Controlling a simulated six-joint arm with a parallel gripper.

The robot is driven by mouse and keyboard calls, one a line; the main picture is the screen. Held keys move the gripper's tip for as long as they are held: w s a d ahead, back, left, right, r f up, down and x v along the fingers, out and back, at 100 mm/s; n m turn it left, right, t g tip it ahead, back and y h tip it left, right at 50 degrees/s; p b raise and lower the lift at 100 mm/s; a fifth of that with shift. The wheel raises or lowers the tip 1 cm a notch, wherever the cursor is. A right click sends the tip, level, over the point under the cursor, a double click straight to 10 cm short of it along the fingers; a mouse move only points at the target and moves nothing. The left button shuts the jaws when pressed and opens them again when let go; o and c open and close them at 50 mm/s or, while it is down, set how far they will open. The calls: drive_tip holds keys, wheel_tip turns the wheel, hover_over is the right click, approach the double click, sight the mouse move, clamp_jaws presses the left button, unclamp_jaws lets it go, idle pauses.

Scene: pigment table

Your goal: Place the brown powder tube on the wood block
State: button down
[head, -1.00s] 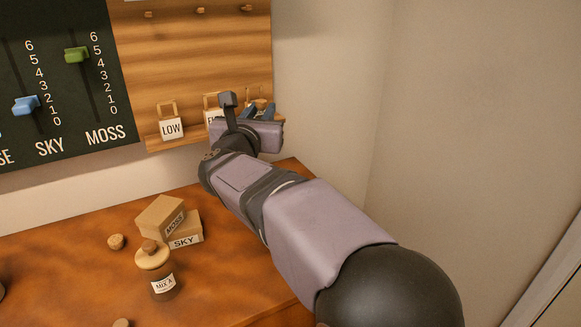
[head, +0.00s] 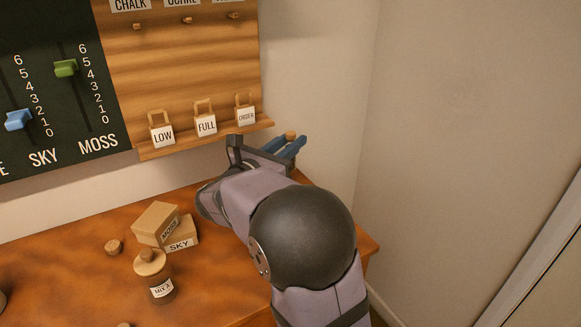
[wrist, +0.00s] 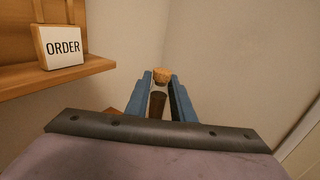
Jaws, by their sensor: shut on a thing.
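My gripper (head: 284,147) is to the right of the shelf's right end, in the air near the table's back right corner. In the wrist view its two blue fingers (wrist: 160,84) are shut on an upright tube with brown powder (wrist: 157,106) low in it. The tube has a cork stopper (wrist: 160,75), which also shows between the fingers in the head view. The tube's lower end is hidden. I cannot make out a separate wood block; my arm covers part of the table.
The shelf (head: 205,142) holds LOW (head: 162,135), FULL (head: 206,126) and ORDER (head: 246,116) tags. On the table (head: 70,270) are stacked MOSS (head: 156,222) and SKY (head: 182,240) boxes, a MIX A jar (head: 157,285) and loose corks (head: 114,247). A wall is close on the right.

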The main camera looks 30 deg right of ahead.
drive_tip(key=shift+f, duration=2.95)
drive_tip(key=shift+f, duration=0.2)
drive_tip(key=c, duration=1.5)
unclamp_jaws()
drive_tip(key=shift+c, duration=0.2)
drive_tip(key=shift+r, duration=0.3)
drive_tip(key=b+v, duration=0.1)
drive_tip(key=v, duration=0.6)
drive_tip(key=shift+s+a, duration=0.15)
drive_tip(key=shift+a, duration=0.1)
drive_tip(key=shift+f, duration=0.1)
